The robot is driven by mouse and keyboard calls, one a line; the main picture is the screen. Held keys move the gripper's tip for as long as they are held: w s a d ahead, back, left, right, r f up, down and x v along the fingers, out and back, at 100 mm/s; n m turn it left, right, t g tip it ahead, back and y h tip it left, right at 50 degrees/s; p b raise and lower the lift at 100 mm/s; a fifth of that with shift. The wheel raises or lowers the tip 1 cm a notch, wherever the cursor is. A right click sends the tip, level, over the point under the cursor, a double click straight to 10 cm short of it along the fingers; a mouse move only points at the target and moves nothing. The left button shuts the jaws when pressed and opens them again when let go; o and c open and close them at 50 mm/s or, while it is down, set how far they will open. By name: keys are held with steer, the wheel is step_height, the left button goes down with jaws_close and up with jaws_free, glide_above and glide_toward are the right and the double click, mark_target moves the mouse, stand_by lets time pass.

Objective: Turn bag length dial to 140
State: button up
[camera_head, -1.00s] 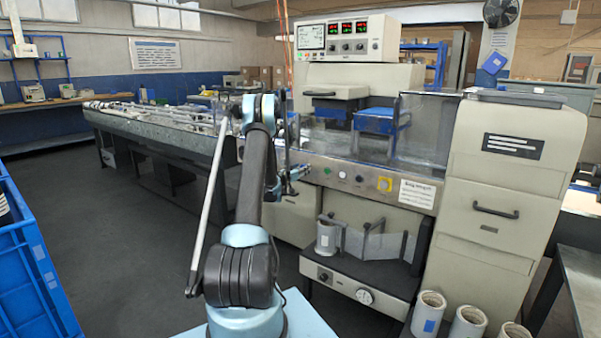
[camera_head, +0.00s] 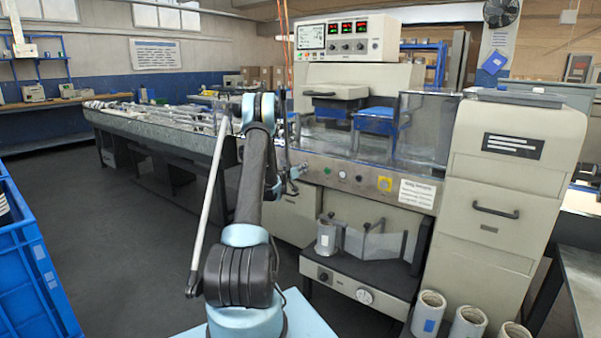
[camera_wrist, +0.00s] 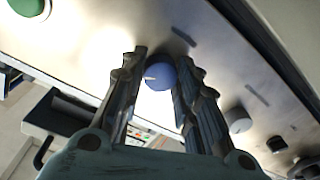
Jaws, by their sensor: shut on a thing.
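A blue round dial (camera_wrist: 159,77) with a white pointer line sits on the bright metal panel in the wrist view. My gripper (camera_wrist: 160,67) is shut on this dial, one finger on each side of it. The pointer line aims toward the left in that view. No scale or number can be read around the dial. In the head view my gripper (camera_head: 297,173) is at the left part of the wrapper's front panel (camera_head: 312,168), and the dial is hidden there by the gripper.
A white sign (camera_head: 418,193) hangs farther right. A blue crate (camera_head: 35,265) stands at left.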

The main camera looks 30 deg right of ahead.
steer(key=n, duration=0.8)
steer(key=n+g, duration=0.1)
steer(key=n, duration=1.6)
steer(key=shift+w+a+f+g+h, duration=0.1)
steer(key=shift+w+a+g+h, duration=0.2)
steer(key=shift+w+g, duration=0.1)
steer(key=shift+n, duration=0.4)
steer(key=o, duration=1)
steer(key=shift+f, duration=0.1)
steer(key=shift+o, duration=0.4)
steer(key=shift+s+d, duration=0.1)
steer(key=shift+d, duration=0.05)
